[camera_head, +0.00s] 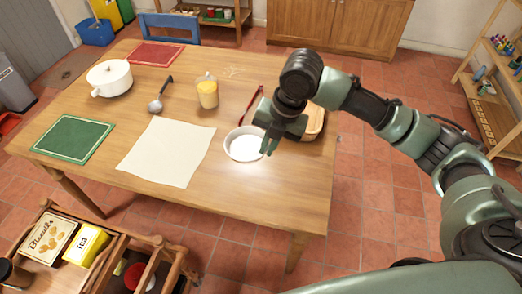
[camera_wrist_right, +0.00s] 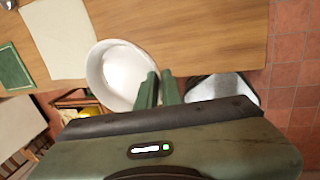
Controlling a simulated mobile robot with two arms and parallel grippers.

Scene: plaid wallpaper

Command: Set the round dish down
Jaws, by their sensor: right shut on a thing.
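The round white dish (camera_head: 240,147) appears over the right part of the wooden table, near a cream cloth. My right gripper (camera_head: 270,142) reaches down at the dish's right side and is shut on its rim. In the right wrist view the dish (camera_wrist_right: 117,75) is just left of the two green fingers (camera_wrist_right: 159,90), which meet its near right edge. The dish looks roughly level and its inside looks empty. I cannot tell whether its base touches the table. My left gripper is in neither view.
The table (camera_head: 240,195) also holds a cream cloth (camera_head: 168,152), green mat (camera_head: 73,138), red mat (camera_head: 154,54), white pot (camera_head: 110,78), ladle (camera_head: 157,104), yellow-filled jug (camera_head: 207,92) and a wooden board (camera_head: 314,122) behind my gripper. Bare wood lies in front of the dish.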

